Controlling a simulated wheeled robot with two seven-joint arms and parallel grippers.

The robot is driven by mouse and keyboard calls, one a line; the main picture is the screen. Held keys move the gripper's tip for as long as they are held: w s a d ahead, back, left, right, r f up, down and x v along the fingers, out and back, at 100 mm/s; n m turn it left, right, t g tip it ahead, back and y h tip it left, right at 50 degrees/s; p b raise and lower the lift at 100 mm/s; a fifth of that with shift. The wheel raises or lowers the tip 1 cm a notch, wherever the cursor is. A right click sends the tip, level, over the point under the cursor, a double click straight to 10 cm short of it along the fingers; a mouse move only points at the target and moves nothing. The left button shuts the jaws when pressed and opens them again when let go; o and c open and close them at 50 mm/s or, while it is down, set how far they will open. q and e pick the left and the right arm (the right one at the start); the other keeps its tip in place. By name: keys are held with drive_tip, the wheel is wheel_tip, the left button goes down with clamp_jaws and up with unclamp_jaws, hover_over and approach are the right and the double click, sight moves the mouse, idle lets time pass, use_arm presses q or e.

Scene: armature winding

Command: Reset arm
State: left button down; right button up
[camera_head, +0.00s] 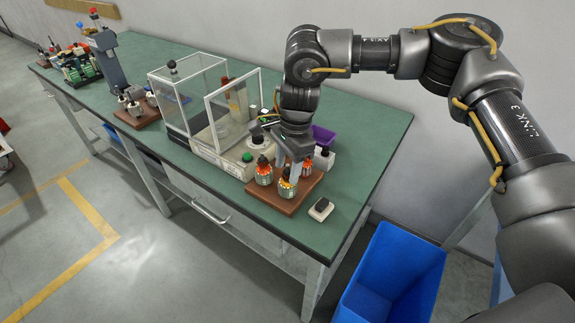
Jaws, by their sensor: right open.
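My right arm reaches in from the right, and its gripper (288,167) points down over a brown wooden board (280,204) near the right end of the green workbench. The jaws are open, close to the orange and silver armatures on the board. The gripper partly hides the middle of the board. I cannot tell whether the fingers touch an armature. My left gripper is not in view.
A clear-walled winding machine (196,100) stands just left of the board. A purple bin (322,136) sits behind it, and a small black-and-white box (321,209) in front. Further left are a grey column device (108,58) and a second board (138,116). A blue crate (392,275) is on the floor.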

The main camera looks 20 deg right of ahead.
drive_tip(key=shift+r+p, duration=1.55)
drive_tip(key=shift+r, duration=0.6)
